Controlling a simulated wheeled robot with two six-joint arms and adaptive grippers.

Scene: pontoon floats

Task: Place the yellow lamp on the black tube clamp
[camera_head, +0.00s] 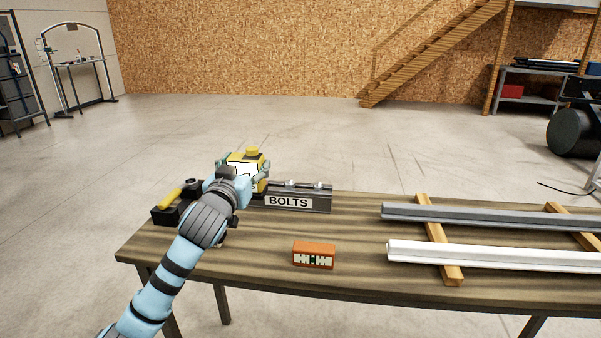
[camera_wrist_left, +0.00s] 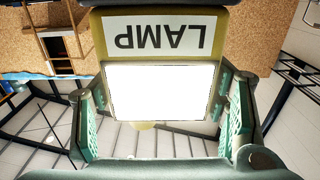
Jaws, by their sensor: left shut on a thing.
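The yellow lamp (camera_head: 250,156) is in my left gripper (camera_head: 245,173), near the left end of the workbench. In the left wrist view the lamp (camera_wrist_left: 158,37) shows an upside-down LAMP label and a bright white panel. The teal finger pads of the left gripper (camera_wrist_left: 160,108) are on either side of it. A black piece with a yellow handle, which looks like the black tube clamp (camera_head: 163,215), lies at the bench's left end, left of the gripper. My left arm hides part of it. My right gripper is not in view.
A grey BOLTS box (camera_head: 310,200) stands just right of the lamp. An orange block with a marked face (camera_head: 314,249) sits near the front edge of the wooden workbench (camera_head: 350,278). Grey and white tubes (camera_head: 480,252) lie on wooden strips at right.

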